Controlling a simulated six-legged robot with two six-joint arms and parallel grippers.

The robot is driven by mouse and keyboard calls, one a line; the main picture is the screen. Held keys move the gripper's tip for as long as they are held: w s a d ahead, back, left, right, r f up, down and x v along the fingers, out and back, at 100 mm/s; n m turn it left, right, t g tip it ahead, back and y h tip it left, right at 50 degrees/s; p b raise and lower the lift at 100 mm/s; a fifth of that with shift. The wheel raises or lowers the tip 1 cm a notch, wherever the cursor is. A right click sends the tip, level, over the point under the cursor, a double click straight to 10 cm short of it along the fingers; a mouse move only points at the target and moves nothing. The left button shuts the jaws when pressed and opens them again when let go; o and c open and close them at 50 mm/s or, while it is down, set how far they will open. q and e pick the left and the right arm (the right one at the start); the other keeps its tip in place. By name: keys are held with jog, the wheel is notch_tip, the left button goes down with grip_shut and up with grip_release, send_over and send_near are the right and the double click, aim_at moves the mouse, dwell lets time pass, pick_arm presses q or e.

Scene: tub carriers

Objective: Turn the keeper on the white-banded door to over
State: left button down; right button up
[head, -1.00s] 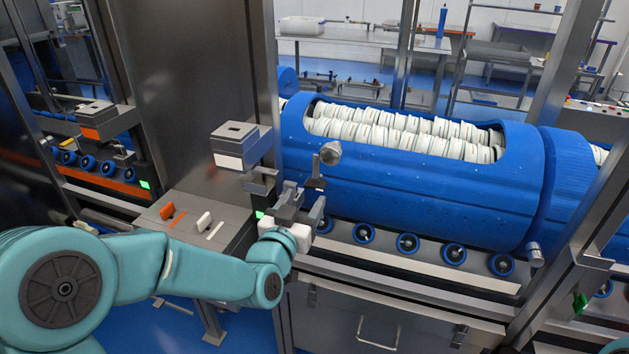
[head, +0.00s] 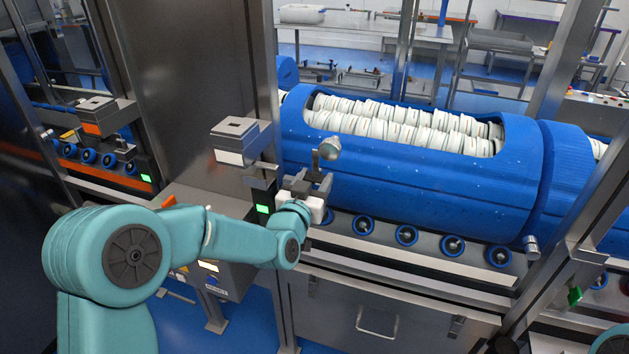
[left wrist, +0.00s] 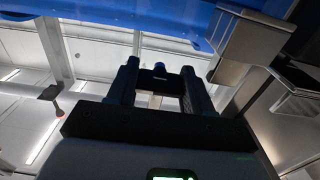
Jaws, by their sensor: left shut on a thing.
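The white-banded grey box (head: 236,143) stands on the post left of the blue drum. A metal piece with a round grey knob (head: 329,149) stands to its right, in front of the drum; I take it to be the keeper. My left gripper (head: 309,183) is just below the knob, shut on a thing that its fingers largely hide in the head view. In the left wrist view, a dark piece (left wrist: 158,76) shows between the fingers of my left gripper (left wrist: 157,80). Which way the keeper is turned is not clear. My right gripper is not in view.
The blue drum (head: 420,170) full of white discs lies on rollers behind my gripper. An orange-banded box (head: 97,122) stands farther left. A green light (head: 263,209) glows close to my left wrist. A steel post (head: 550,190) rises at the right.

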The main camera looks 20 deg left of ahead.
pick_arm(q)
jog(key=shift+f+b, duration=0.2)
jog(key=shift+b, duration=0.15)
jog(key=n+b, duration=0.5)
jog(key=b, duration=0.2)
jog(key=n+b, duration=0.5)
jog(key=b, duration=0.3)
jog(key=shift+d+f+n, duration=0.15)
jog(key=shift+d+n, duration=0.05)
jog(key=shift+n, duration=0.1)
jog(key=n+b, duration=0.3)
jog(key=shift+n, duration=0.3)
jog(key=shift+r+n+b, duration=0.2)
jog(key=shift+n+b, duration=0.35)
jog(key=shift+n, duration=0.35)
jog(key=shift+r+n+b, duration=0.15)
jog(key=shift+n+b, duration=0.4)
jog(key=shift+n, duration=0.35)
jog(key=c, duration=0.7)
grip_release()
jog(key=shift+d, duration=0.1)
jog(key=shift+c, duration=0.2)
jog(key=shift+r, duration=0.1)
